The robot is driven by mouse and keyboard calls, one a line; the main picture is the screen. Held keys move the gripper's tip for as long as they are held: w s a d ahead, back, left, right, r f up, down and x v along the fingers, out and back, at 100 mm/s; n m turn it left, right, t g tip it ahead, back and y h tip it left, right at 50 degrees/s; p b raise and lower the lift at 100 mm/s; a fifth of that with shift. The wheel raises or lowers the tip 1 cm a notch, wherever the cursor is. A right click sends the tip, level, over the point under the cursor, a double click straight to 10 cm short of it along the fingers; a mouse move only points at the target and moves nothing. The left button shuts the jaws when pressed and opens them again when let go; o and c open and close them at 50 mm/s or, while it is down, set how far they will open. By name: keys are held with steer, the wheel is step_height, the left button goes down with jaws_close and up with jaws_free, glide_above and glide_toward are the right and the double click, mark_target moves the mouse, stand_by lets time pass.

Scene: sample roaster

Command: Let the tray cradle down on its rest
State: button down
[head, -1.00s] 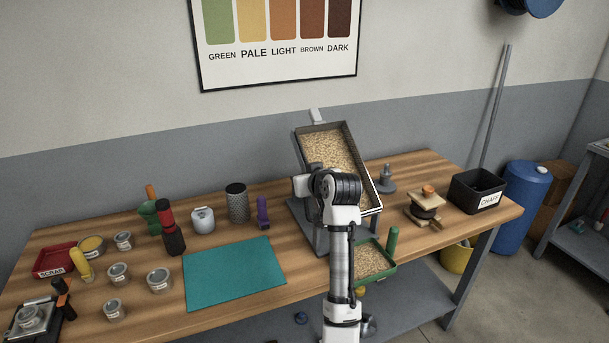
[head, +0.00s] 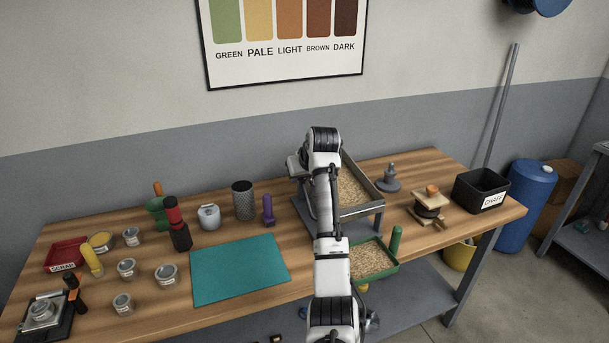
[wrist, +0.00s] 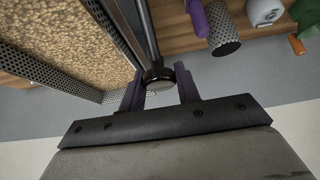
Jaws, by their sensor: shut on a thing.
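The tray cradle (head: 366,187), a grey metal tray full of pale beans, sits on its grey stand at the back right of the bench. My arm covers its left part in the head view. Its perforated wall (wrist: 58,75) and beans show at left in the wrist view. A dark rod with a round knob end (wrist: 158,76) runs beside the tray. My gripper (wrist: 159,88) is shut on this handle, with a purple finger on each side of the knob. Whether the cradle touches its rest is hidden.
A green tray of beans (head: 395,268) stands in front of the cradle. A purple-handled tool (head: 268,211) and a perforated cylinder (head: 242,200) stand to its left. A grey weight-like piece (head: 389,180) is close on its right. The teal mat (head: 240,270) is clear.

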steer(key=shift+w+a+f+g+h, duration=0.2)
steer(key=shift+w+f+g+h, duration=0.1)
steer(key=shift+w+f+g, duration=0.35)
steer(key=shift+s, duration=0.1)
steer(key=c, duration=1.3)
jaws_free()
steer(key=shift+c, duration=0.2)
steer(key=shift+o, duration=1.4)
steer(key=shift+f, duration=0.1)
steer(key=shift+r, duration=0.2)
steer(key=b+v, duration=0.3)
steer(key=v, duration=1)
steer(key=shift+r+b, duration=0.3)
steer(key=shift+b, duration=0.05)
